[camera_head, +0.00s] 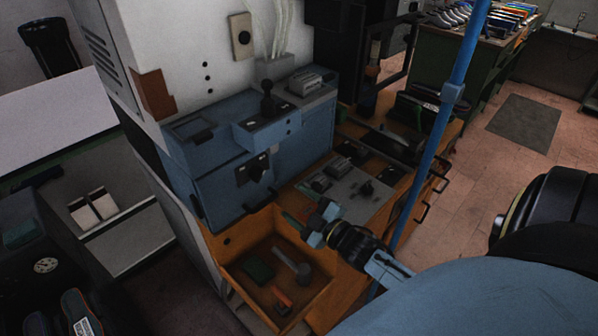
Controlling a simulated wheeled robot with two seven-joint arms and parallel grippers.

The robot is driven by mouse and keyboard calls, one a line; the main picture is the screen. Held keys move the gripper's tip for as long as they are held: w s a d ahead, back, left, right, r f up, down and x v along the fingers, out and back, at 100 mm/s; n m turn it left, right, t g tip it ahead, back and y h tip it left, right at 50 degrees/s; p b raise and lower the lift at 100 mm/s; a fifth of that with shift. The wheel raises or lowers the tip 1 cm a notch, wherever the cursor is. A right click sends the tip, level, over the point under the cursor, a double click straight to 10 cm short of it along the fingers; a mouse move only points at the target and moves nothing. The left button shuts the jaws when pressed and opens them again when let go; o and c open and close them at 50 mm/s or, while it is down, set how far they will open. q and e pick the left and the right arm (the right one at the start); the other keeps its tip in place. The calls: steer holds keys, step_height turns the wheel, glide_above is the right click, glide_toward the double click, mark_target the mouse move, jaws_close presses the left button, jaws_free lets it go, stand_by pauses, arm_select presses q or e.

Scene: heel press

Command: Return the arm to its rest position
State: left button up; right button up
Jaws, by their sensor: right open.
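My right arm (460,295) comes in from the lower right, with a large blue link and black joints. My right gripper (305,228) is open and appears empty. It is in the middle of the picture, in front of the blue press machine (215,185) and over the edge between the open wooden drawer (340,270) and the grey control panel (350,190). I cannot tell its exact height above them. My left gripper is not in view.
The open drawer holds a green block (258,271), a grey hammer-like tool (292,262) and an orange-handled item (283,300). A blue upright pole (428,150) stands close to my right arm. Tiled floor (480,205) is clear to the right.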

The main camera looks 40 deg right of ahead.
steer(key=shift+a, duration=0.1)
stand_by(0.6)
steer(key=s+a+m+g+h, duration=0.1)
steer(key=s+a+m+g, duration=0.3)
steer(key=s+a+g, duration=0.45)
steer(key=s+a+m+g, duration=0.4)
steer(key=s+a+g, duration=0.15)
steer(key=s, duration=0.65)
step_height(320, 180, down, 34)
steer(key=s+d+r+g+b, duration=0.1)
steer(key=s+g+b, duration=0.15)
steer(key=b, duration=0.45)
steer(key=s+d+f+b, duration=0.1)
steer(key=s+f+b, duration=0.2)
steer(key=s+f, duration=0.5)
steer(key=s+d+f+b, duration=0.2)
steer(key=s+f, duration=0.6)
steer(key=f, duration=0.4)
steer(key=shift+s+f+n+b, duration=0.15)
steer(key=shift+f+n+b, duration=0.15)
steer(key=shift+b, duration=0.2)
steer(key=shift+g, duration=0.25)
